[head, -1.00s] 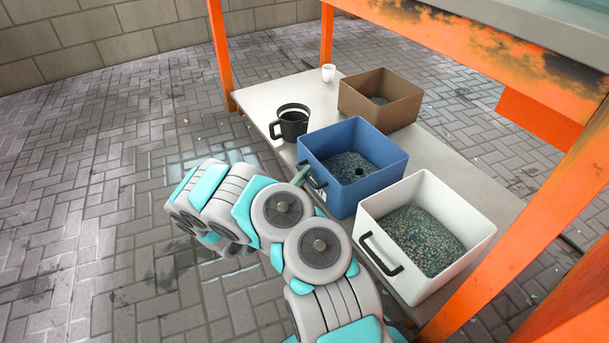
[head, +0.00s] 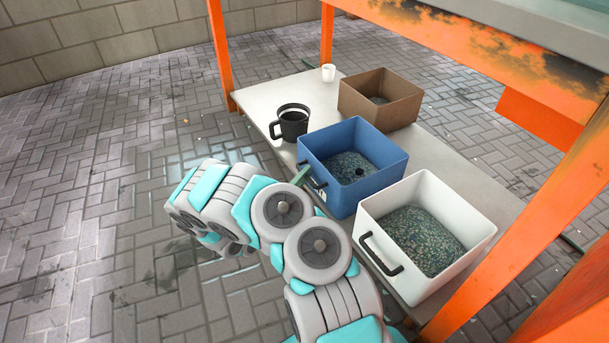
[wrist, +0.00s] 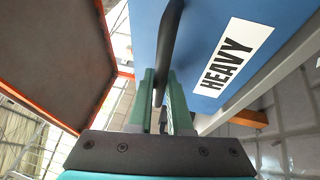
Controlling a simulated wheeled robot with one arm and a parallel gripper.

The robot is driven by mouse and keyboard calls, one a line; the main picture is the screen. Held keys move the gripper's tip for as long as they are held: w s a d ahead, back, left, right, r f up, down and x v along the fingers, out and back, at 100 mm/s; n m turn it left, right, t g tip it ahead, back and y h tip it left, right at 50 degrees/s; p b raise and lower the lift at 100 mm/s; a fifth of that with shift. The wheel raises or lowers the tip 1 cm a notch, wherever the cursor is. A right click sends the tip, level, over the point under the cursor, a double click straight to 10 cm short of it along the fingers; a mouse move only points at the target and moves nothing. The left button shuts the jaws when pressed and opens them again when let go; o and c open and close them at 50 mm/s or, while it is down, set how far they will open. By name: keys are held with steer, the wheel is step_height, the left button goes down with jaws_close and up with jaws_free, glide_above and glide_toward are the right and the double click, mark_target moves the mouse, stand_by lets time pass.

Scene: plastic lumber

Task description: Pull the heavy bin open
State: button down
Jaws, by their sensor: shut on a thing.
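The heavy bin (head: 340,182) is a blue open-topped box on the lower shelf, filled with dark granules. In the wrist view its blue front (wrist: 198,30) carries a white label reading HEAVY (wrist: 233,57). A dark bar handle (wrist: 172,42) runs along that front. My gripper (wrist: 163,95) has its green fingers shut around the handle. In the head view my arm hides most of the gripper; a green finger (head: 301,176) shows by the bin's front.
A white bin (head: 428,230) with granules and a black handle stands right of the blue bin. A brown bin (head: 381,98), a black mug (head: 291,122) and a white cup (head: 328,73) stand farther back. Orange posts (head: 222,55) frame the shelf. The paved floor at left is clear.

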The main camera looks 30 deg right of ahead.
steer(key=shift+a, duration=0.1)
steer(key=w+a+b, duration=0.1)
steer(key=a, duration=2.1)
steer(key=shift+w+a, duration=0.15)
steer(key=shift+a, duration=0.25)
steer(key=c, duration=0.8)
jaws_free()
steer(key=shift+c, duration=0.2)
steer(key=shift+a, duration=0.1)
steer(key=v, duration=0.7)
steer(key=shift+a+p, duration=0.25)
steer(key=shift+p, duration=0.1)
steer(key=shift+f, duration=0.1)
